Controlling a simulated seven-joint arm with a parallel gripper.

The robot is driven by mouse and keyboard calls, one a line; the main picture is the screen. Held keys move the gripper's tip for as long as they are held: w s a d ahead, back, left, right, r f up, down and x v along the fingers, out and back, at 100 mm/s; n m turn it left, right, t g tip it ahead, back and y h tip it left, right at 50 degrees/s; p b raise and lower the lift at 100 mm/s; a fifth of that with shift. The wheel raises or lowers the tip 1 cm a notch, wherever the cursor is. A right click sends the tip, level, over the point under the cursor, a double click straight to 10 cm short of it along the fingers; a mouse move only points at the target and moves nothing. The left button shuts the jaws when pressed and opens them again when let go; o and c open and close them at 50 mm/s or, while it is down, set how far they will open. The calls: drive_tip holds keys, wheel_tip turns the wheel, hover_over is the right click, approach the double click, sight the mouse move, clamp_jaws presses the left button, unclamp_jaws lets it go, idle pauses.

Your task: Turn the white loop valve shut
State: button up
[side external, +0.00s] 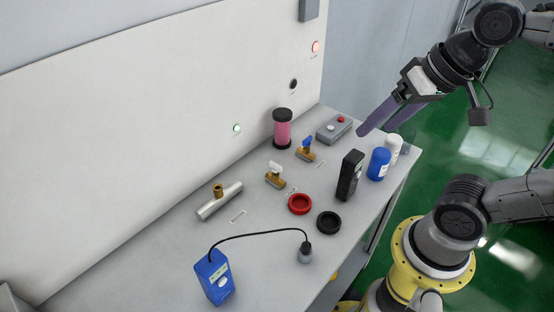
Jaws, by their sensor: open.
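The white loop valve (275,175) is a small brass valve with a white handle, standing on the grey bench near its middle. The exact angle of its handle is too small to tell. A similar brass valve with a blue handle (307,147) stands behind it to the right. My gripper (376,130) is open and empty, with purple fingers pointing down and left. It is above the right side of the bench, well to the right of both valves and apart from them.
A black box (350,175), blue bottle (378,164) and white bottle (395,148) stand at the right. A pink cylinder (282,129) and button box (334,130) are behind. Red (300,204) and black rings (328,222), a metal pipe (219,202) and a corded blue meter (213,277) lie nearer.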

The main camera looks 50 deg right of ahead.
drive_tip(key=w+a+r+m+g+y, duration=0.1)
drive_tip(key=w+r+m, duration=0.1)
drive_tip(key=w+m, duration=0.35)
drive_tip(key=m+g+y, duration=0.2)
drive_tip(key=m+g, duration=0.2)
drive_tip(key=m, duration=0.3)
hover_over(276, 163)
drive_tip(key=s+d, duration=0.2)
drive_tip(key=d, duration=0.1)
wheel_tip(276, 163, down, 7)
drive_tip(key=shift+m+g+y, duration=0.3)
drive_tip(key=shift+m+y, duration=0.1)
drive_tip(key=shift+m, duration=0.15)
drive_tip(key=a+f, duration=0.1)
drive_tip(key=f, duration=0.5)
drive_tip(key=w+f, duration=0.1)
drive_tip(key=f, duration=0.5)
drive_tip(key=w+a+f, duration=0.1)
drive_tip(key=f, duration=0.5)
drive_tip(key=shift+a+f, duration=0.25)
drive_tip(key=shift+a, duration=0.1)
clamp_jaws()
